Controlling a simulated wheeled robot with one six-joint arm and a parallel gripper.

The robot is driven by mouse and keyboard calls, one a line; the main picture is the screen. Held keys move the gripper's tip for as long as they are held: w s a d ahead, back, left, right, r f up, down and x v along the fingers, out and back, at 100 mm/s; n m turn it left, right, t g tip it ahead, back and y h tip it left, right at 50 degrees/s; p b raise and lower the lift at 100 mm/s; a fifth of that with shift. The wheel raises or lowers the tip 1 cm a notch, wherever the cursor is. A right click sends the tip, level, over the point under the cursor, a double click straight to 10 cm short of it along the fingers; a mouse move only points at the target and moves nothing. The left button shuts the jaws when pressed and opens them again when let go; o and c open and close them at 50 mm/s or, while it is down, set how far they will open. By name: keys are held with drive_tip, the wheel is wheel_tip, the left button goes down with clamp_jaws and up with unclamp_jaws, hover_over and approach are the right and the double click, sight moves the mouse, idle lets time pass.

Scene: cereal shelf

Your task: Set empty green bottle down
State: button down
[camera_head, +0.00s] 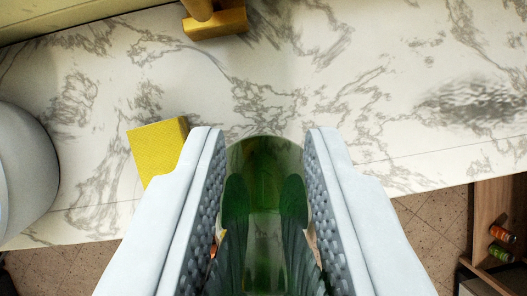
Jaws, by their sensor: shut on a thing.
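The empty green bottle (264,165) is between the fingers of my gripper (265,150) in the lower middle of the view. The two pale fingers with dark textured pads press on its sides from left and right. The bottle is see-through green glass. Its lower part runs out of the bottom of the view. A white marble-patterned counter (330,60) lies beyond the fingertips. I cannot tell whether the bottle touches the counter.
A yellow block (157,145) is on the counter just left of my gripper. A wooden yellow-brown object (215,22) stands at the top. A large pale rounded object (22,170) is at the left edge. The counter's right side is clear. Tiled floor (437,222) and a shelf with small bottles (500,240) show lower right.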

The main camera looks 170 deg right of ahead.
drive_tip(key=shift+f, duration=1.1)
drive_tip(key=c, duration=1.1)
unclamp_jaws()
drive_tip(key=shift+c, duration=0.2)
drive_tip(key=v, duration=1.2)
drive_tip(key=shift+s, duration=0.1)
